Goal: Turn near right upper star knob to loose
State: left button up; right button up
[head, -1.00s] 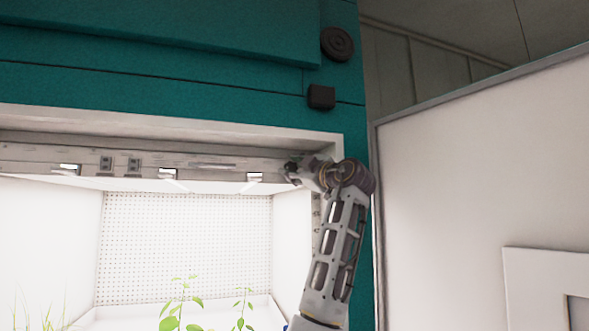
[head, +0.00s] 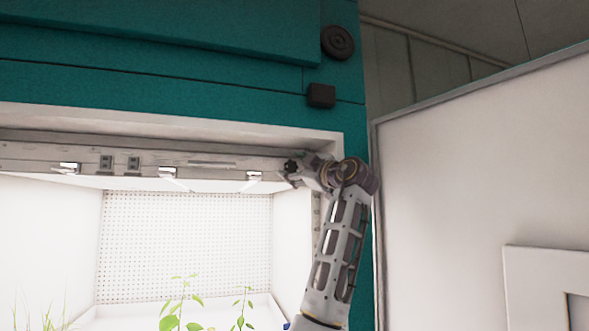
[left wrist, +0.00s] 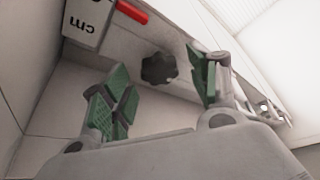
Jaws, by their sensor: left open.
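The star knob (left wrist: 158,68) is dark and lobed and sits on the pale rail in the left wrist view. In the head view the knob (head: 291,165) is a small dark shape at the right end of the light rail, beside my gripper. My left gripper (left wrist: 157,61) is open, with its green-padded fingers on either side of the knob and a visible gap to each. In the head view the left gripper (head: 297,174) is small, and its fingers are hard to make out. My right gripper is not in view.
The light rail (head: 216,164) crosses the top of the white chamber opening. Plants (head: 182,305) stand below it. A white panel (head: 470,180) stands at right.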

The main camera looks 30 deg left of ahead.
pick_arm(q)
jog(key=v, duration=1.1)
jog(key=shift+d, duration=0.2)
jog(key=shift+s, duration=0.1)
